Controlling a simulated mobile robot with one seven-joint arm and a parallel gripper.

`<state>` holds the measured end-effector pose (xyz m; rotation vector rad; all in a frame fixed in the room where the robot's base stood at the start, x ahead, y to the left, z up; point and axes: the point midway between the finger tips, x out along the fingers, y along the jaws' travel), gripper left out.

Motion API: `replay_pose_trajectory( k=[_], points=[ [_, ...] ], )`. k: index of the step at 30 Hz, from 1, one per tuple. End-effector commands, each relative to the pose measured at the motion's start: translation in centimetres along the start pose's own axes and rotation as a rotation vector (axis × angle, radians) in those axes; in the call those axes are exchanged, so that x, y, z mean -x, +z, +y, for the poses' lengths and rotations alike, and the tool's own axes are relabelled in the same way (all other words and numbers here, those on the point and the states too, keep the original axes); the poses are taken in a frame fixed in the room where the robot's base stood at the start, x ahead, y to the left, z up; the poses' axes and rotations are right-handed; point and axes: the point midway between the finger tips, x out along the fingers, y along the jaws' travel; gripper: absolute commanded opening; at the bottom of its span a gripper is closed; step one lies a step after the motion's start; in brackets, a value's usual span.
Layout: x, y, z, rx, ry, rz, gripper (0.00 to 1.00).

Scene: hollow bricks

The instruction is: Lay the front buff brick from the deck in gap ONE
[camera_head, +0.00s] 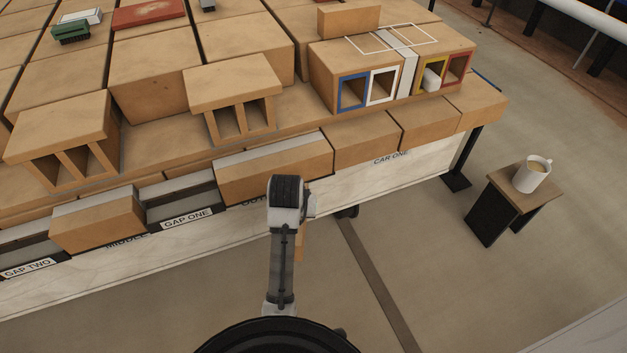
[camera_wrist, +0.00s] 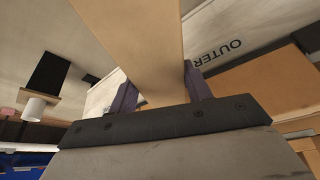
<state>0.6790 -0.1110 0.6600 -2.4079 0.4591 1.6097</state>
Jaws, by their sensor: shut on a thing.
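My gripper (camera_wrist: 160,88) is shut on a buff brick (camera_wrist: 135,35), with a purple finger on each side of it in the wrist view. In the head view my arm hides most of the gripper, and only a small strip of the held brick (camera_head: 299,247) shows beside it. The arm is in front of the wall, to the right of gap ONE. Gap ONE (camera_head: 180,197) is a grey-lined recess in the front course, above its label, between two buff bricks (camera_head: 97,222) (camera_head: 274,170). It looks empty.
Two hollow bricks (camera_head: 232,80) (camera_head: 58,130) project above the course near gap ONE. Gap TWO (camera_head: 25,245) is at the far left. A hollow block with coloured openings (camera_head: 325,68) stands upper right. A mug (camera_head: 532,174) sits on a small stand at right. The floor in front is open.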

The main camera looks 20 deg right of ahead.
Motion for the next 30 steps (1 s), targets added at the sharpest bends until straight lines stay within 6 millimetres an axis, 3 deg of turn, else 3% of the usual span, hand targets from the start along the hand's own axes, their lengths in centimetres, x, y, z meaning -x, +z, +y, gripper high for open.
replay_pose_trajectory(
  k=[9,18,30],
  points=[
    [-8.4,7.1,-5.7,0.211,-0.082,-0.008,0.07],
    [-14.0,11.5,-10.0,0.352,-0.146,-0.002,0.07],
    [-14.0,11.8,-9.7,0.342,-0.143,-0.008,0.07]
  ],
)
